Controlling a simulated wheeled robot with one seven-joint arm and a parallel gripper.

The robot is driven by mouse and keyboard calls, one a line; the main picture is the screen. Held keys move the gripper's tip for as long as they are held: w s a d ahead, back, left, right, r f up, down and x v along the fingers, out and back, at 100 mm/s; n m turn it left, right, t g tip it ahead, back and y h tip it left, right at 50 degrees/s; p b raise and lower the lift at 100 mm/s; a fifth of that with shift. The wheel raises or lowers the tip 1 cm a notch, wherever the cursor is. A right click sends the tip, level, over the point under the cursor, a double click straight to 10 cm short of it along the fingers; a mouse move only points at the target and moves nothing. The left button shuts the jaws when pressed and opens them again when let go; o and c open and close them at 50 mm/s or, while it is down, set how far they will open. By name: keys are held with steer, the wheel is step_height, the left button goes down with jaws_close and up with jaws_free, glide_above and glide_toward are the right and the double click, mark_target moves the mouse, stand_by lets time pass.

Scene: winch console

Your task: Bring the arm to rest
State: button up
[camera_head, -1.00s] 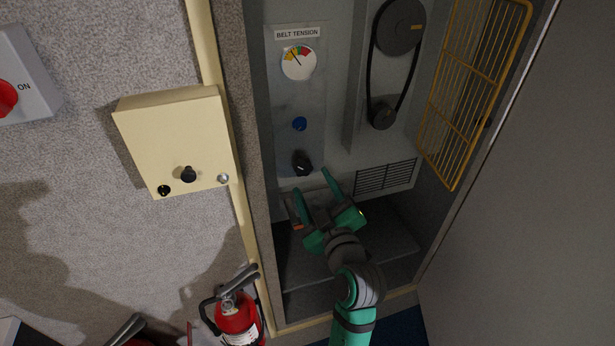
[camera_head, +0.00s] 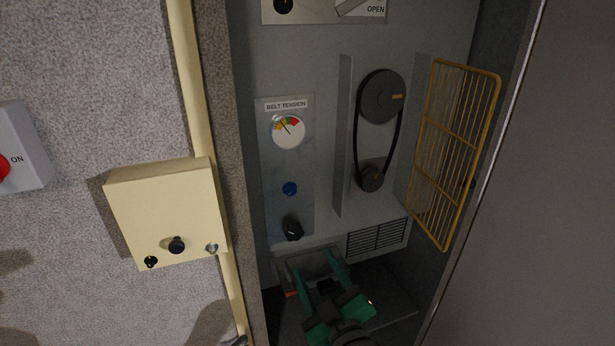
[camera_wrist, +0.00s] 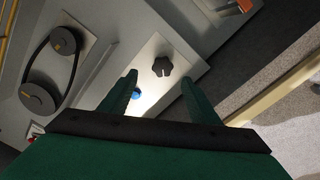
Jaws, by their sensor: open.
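My gripper (camera_head: 319,284) is green and stands inside the open console cabinet, low in the head view, below the black knob (camera_head: 292,229). Its two fingers are spread apart with nothing between them. In the wrist view my gripper (camera_wrist: 158,88) points toward the panel, and the black knob (camera_wrist: 162,66) shows between and beyond the fingertips, apart from them. The blue button (camera_wrist: 136,94) shows beside the left finger. The lower part of my arm is cut off by the bottom of the head view.
A belt tension gauge (camera_head: 288,131) and a belt drive (camera_head: 381,97) are on the panel. A yellow mesh guard (camera_head: 452,150) stands open at the right, by a grey door (camera_head: 540,210). A cream box (camera_head: 165,212) hangs on the left wall. A vent (camera_head: 376,237) is right of my gripper.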

steer(key=s+f+m+g+h, duration=0.1)
steer(key=s+f+m+h, duration=0.25)
steer(key=s+f, duration=0.55)
steer(key=s+f+m+h, duration=0.2)
steer(key=s+f+m, duration=0.35)
steer(key=f, duration=0.55)
steer(key=s+a+f, duration=0.1)
steer(key=s, duration=1)
steer(key=s+a+f+m, duration=0.1)
steer(key=s+a, duration=0.1)
steer(key=s, duration=1)
steer(key=shift+s+f+g, duration=0.15)
steer(key=shift+f+g, duration=0.25)
